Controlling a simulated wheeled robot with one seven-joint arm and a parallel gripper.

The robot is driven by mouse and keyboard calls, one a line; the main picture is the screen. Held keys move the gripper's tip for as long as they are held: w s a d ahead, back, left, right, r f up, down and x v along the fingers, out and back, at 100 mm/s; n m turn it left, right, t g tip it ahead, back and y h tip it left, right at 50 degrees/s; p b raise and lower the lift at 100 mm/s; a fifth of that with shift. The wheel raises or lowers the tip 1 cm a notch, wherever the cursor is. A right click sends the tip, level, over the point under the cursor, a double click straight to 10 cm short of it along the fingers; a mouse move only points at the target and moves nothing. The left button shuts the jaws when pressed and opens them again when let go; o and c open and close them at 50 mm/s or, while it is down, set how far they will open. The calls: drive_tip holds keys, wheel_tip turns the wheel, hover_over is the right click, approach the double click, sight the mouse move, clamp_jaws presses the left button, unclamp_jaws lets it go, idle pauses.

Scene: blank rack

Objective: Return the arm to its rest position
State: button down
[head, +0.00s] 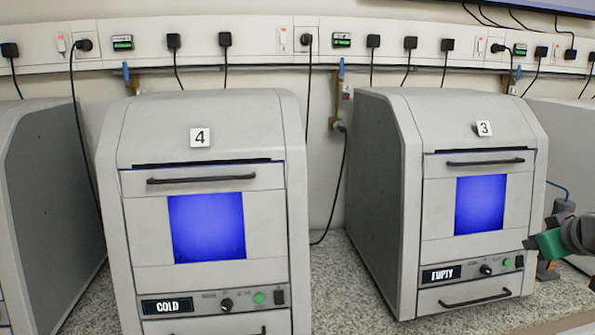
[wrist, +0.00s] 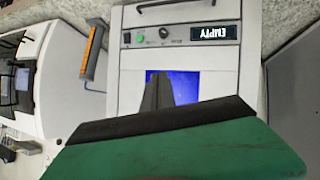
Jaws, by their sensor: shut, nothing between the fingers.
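My gripper (head: 535,243) shows at the right edge of the head view, in front of the right side of machine 3 (head: 375,190). Its green body is in view, with part of my grey arm behind it. In the wrist view the dark fingers (wrist: 158,88) are together with nothing between them. They overlap the blue window of the machine whose display reads EMPTY (wrist: 215,32), which appears upside down there. Most of my arm is outside the head view.
Machine 4 (head: 140,225), with a COLD display (head: 167,306), stands left of machine 3 on the speckled counter (head: 335,280). Both doors look closed. Another grey machine (head: 45,200) stands at far left. Plugs and cables hang from the wall rail (head: 260,35). A gap separates the two machines.

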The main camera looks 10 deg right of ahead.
drive_tip(key=s+a+f+m+g, duration=0.1)
drive_tip(key=s+f+m+g, duration=0.1)
drive_tip(key=s+f+m, duration=0.3)
drive_tip(key=s+a+f+m+g, duration=0.1)
drive_tip(key=s+f+m+g, duration=0.15)
drive_tip(key=f, duration=0.55)
drive_tip(key=s+a+f+m+g+y+p, duration=0.1)
drive_tip(key=s+a+f, duration=0.25)
drive_tip(key=a, duration=0.25)
drive_tip(key=s+a+f+m+g+y+p, duration=0.1)
drive_tip(key=s+a+f+g, duration=0.1)
drive_tip(key=a+f, duration=0.35)
drive_tip(key=w+a+r+n+p, duration=0.1)
drive_tip(key=a+r+n, duration=0.1)
drive_tip(key=a, duration=0.7)
drive_tip(key=w+a+r+n+p, duration=0.1)
drive_tip(key=a+n, duration=0.3)
drive_tip(key=a, duration=0.5)
drive_tip(key=w+a+r+n+y+p, duration=0.1)
drive_tip(key=a+r+n+p, duration=0.2)
drive_tip(key=a, duration=0.6)
drive_tip(key=shift+r+t, duration=0.15)
drive_tip(key=shift+t, duration=0.3)
drive_tip(key=shift+d, duration=0.2)
